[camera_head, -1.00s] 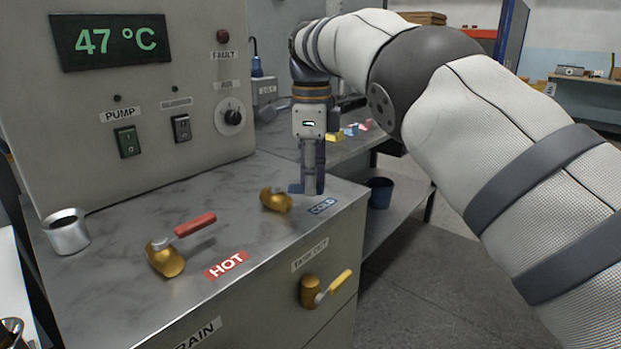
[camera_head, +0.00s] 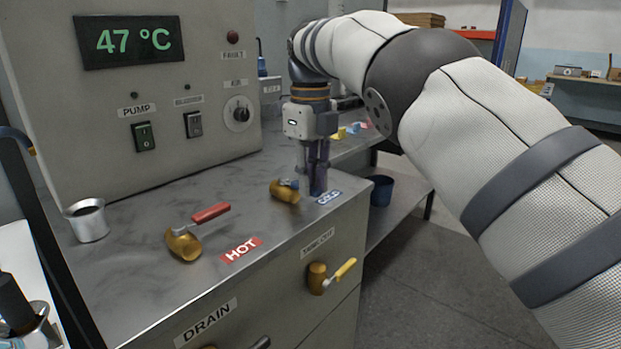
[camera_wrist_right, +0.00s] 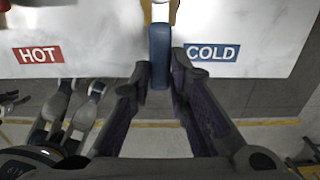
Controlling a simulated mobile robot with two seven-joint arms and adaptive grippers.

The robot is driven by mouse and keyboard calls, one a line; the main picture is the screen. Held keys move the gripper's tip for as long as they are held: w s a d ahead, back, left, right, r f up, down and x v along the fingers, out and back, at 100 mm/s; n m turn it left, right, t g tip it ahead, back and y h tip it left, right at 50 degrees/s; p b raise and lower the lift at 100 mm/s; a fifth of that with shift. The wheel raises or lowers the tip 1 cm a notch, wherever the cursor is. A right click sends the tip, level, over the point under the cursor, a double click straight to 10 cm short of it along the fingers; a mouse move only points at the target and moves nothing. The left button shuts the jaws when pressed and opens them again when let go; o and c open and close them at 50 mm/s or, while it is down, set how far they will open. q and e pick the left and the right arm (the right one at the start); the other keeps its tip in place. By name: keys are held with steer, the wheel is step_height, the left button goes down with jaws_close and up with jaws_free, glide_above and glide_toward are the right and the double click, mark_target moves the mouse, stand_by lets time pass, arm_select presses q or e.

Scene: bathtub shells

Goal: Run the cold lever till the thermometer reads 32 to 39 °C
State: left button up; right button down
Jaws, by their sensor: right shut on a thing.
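The thermometer display (camera_head: 127,41) reads 47 °C in green. The cold lever is a brass valve (camera_head: 284,192) with a blue handle (camera_wrist_right: 160,55), left of the blue COLD label (camera_head: 329,198). My right gripper (camera_head: 315,190) points down at it from above. In the wrist view, its fingers (camera_wrist_right: 163,80) are shut on the blue handle, one on each side. In the head view the fingers hide part of the handle.
A metal cup (camera_head: 87,221) stands at the left of the steel bench top. The panel carries a PUMP switch (camera_head: 143,137) and a knob (camera_head: 239,113). A yellow-handled tap (camera_head: 330,277) sticks out of the front. A blue bucket (camera_head: 381,190) stands at right.

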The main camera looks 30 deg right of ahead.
stand_by(0.4)
steer(key=c, duration=1.5)
jaws_free()
steer(key=shift+a, duration=0.1)
